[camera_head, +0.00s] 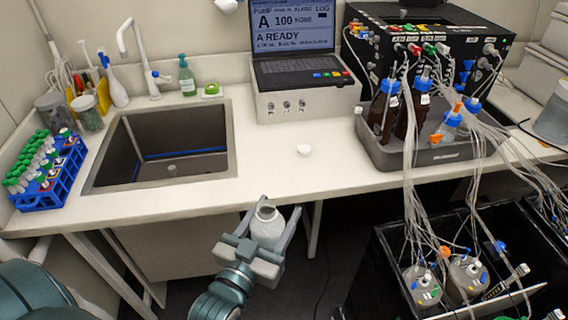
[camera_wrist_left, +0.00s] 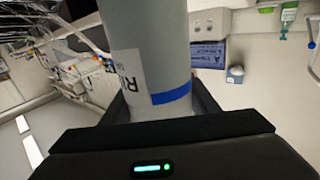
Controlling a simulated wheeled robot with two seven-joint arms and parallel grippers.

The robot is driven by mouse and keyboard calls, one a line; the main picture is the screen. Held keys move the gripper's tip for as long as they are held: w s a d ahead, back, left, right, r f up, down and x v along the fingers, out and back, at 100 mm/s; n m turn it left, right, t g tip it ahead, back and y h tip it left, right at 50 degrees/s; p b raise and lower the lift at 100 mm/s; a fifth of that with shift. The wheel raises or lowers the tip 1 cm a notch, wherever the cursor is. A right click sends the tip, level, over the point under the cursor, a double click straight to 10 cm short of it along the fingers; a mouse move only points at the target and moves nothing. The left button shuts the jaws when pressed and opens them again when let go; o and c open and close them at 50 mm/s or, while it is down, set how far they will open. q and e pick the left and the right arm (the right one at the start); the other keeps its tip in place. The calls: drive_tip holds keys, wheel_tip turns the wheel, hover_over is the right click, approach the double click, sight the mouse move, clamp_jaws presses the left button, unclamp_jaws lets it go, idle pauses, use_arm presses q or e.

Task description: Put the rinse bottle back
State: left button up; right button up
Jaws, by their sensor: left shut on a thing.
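The rinse bottle (camera_head: 267,228) is a whitish bottle with a narrower neck that looks uncapped. My left gripper (camera_head: 268,222) is shut on it, with one finger on each side, and holds it roughly upright in front of the counter's front edge. In the left wrist view the bottle (camera_wrist_left: 150,60) shows a blue band and part of a dark-lettered label between the fingers of my left gripper (camera_wrist_left: 155,105). A small white cap (camera_head: 304,150) lies on the counter behind the bottle. My right gripper is not in view.
The counter (camera_head: 330,172) is clear around the cap. A sink (camera_head: 165,180) lies left, beside a blue tube rack (camera_head: 50,180). A laptop (camera_head: 295,70) sits on a white box (camera_head: 305,102) behind. A grey tray (camera_head: 430,150) with bottles and tubing stands right, above a black bin (camera_head: 395,265).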

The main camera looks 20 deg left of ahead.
use_arm(q)
drive_tip(key=w+r+p, duration=0.3)
drive_tip(key=w+p, duration=0.1)
drive_tip(key=w, duration=0.5)
drive_tip(key=w+d+r+h+p, duration=0.1)
drive_tip(key=w+r+p, duration=0.3)
drive_tip(key=w, duration=0.5)
drive_tip(key=w+d+r+m+p, duration=0.1)
drive_tip(key=w+r+p, duration=0.3)
drive_tip(key=w, duration=0.5)
drive_tip(key=shift+w+r+h, duration=0.25)
drive_tip(key=shift+w+h, duration=0.15)
drive_tip(key=shift+a+f, duration=0.1)
drive_tip(key=shift+f, duration=0.05)
